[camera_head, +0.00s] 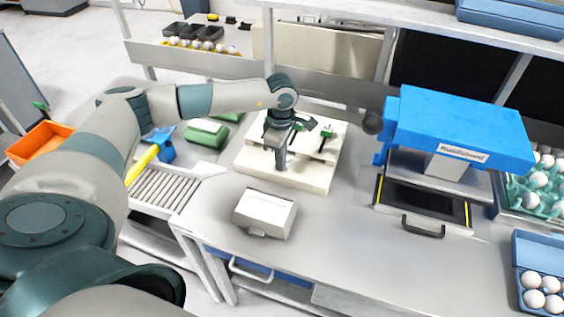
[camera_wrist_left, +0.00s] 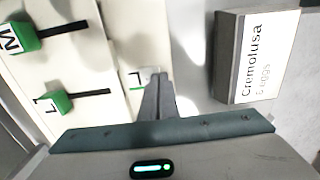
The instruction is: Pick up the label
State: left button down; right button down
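A small label piece with a green-edged white face (camera_wrist_left: 135,80) lies at the near part of the cream board (camera_head: 251,161), which also shows in the left wrist view (camera_wrist_left: 112,100). My left gripper (camera_head: 281,164) points down over that board. In the left wrist view its two fingers (camera_wrist_left: 158,76) are close together at this piece and appear shut on it; they hide its stem. Two similar green pieces with black stems lie on the board, one marked M (camera_wrist_left: 20,38) and one marked L (camera_wrist_left: 55,103). My right gripper is out of view.
A white box (camera_head: 265,212) printed "Cremolusa eggs" in the left wrist view (camera_wrist_left: 262,55) stands just in front of the board. A blue machine (camera_head: 455,125) stands to the right, a roller conveyor (camera_head: 168,186) to the left. The grey table between box and machine is clear.

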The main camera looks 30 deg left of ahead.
pick_arm(q)
jog(key=shift+r+b, duration=0.3)
jog(key=shift+r, duration=0.2)
notch_tip(320, 180, up, 9)
jog(key=b, duration=0.3)
jog(key=shift+f, duration=0.1)
jog(key=s+d+f+m+b, duration=0.1)
jog(key=s+d+f+m, duration=0.1)
jog(key=s+d+m, duration=1.1)
jog(key=d+m, duration=0.2)
jog(key=m, duration=0.5)
jog(key=shift+d+m, duration=0.3)
jog(key=shift+d, duration=0.1)
jog(key=shift+d, duration=0.1)
